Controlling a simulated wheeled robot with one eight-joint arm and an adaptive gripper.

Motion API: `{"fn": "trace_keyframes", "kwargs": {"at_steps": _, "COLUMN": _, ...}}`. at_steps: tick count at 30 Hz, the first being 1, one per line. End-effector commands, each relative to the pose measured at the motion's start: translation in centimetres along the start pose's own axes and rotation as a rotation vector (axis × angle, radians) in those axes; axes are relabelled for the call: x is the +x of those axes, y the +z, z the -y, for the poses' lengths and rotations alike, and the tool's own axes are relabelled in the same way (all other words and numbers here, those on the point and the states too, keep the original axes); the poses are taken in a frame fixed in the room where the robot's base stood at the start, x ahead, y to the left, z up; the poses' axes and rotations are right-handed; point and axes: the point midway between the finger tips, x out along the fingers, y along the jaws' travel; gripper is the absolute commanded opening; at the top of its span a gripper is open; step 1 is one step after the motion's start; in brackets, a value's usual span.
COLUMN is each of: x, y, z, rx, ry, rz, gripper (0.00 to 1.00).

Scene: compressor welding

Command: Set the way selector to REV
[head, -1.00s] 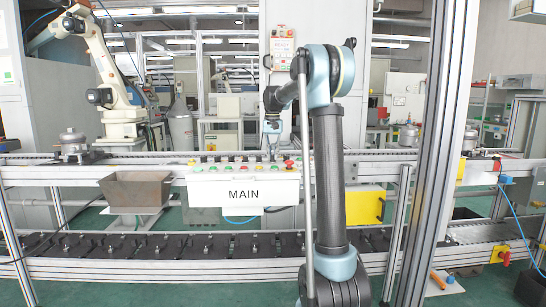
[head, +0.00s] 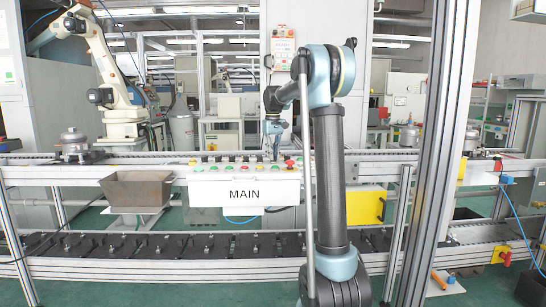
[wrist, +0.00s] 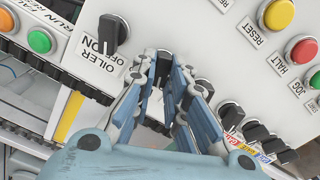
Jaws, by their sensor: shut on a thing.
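In the wrist view, my gripper (wrist: 165,70) has its two blue-grey fingers closed around a black selector knob (wrist: 160,76) on the white control panel (wrist: 205,35). The fingers hide much of this knob, and no label for it can be read, so I cannot tell its setting. In the head view, my gripper (head: 273,140) points down onto the top of the panel box marked MAIN (head: 243,195), right of its middle. The fingertips are too small there to make out.
In the wrist view, a black OILER OFF/ON knob (wrist: 112,32) stands left of my fingers. Several black knobs (wrist: 257,131) sit close on the right. A yellow RESET button (wrist: 277,15) and a red HALT button (wrist: 302,50) are at upper right.

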Motion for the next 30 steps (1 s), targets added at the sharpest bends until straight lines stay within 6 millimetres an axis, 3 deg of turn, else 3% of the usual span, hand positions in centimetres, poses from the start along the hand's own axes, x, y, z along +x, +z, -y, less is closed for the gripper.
{"fn": "trace_keyframes", "kwargs": {"at_steps": 11, "x": 0.0, "y": 0.0, "z": -0.1, "rx": -0.005, "ry": 0.001, "rz": -0.001, "gripper": 0.00}}
{"fn": "trace_keyframes", "kwargs": {"at_steps": 12, "x": 0.0, "y": 0.0, "z": -0.1, "rx": -0.004, "ry": 0.001, "rz": -0.001, "gripper": 0.20}}
{"fn": "trace_keyframes", "kwargs": {"at_steps": 14, "x": 0.0, "y": 0.0, "z": -0.1, "rx": -0.004, "ry": 0.001, "rz": -0.001, "gripper": 0.33}}
{"fn": "trace_keyframes", "kwargs": {"at_steps": 25, "x": -0.2, "y": 0.0, "z": -0.1, "rx": -0.004, "ry": 0.001, "rz": 0.000, "gripper": 0.33}}
{"fn": "trace_keyframes", "kwargs": {"at_steps": 30, "x": -1.7, "y": 0.0, "z": -0.1, "rx": -0.004, "ry": 0.000, "rz": 0.000, "gripper": 0.33}}
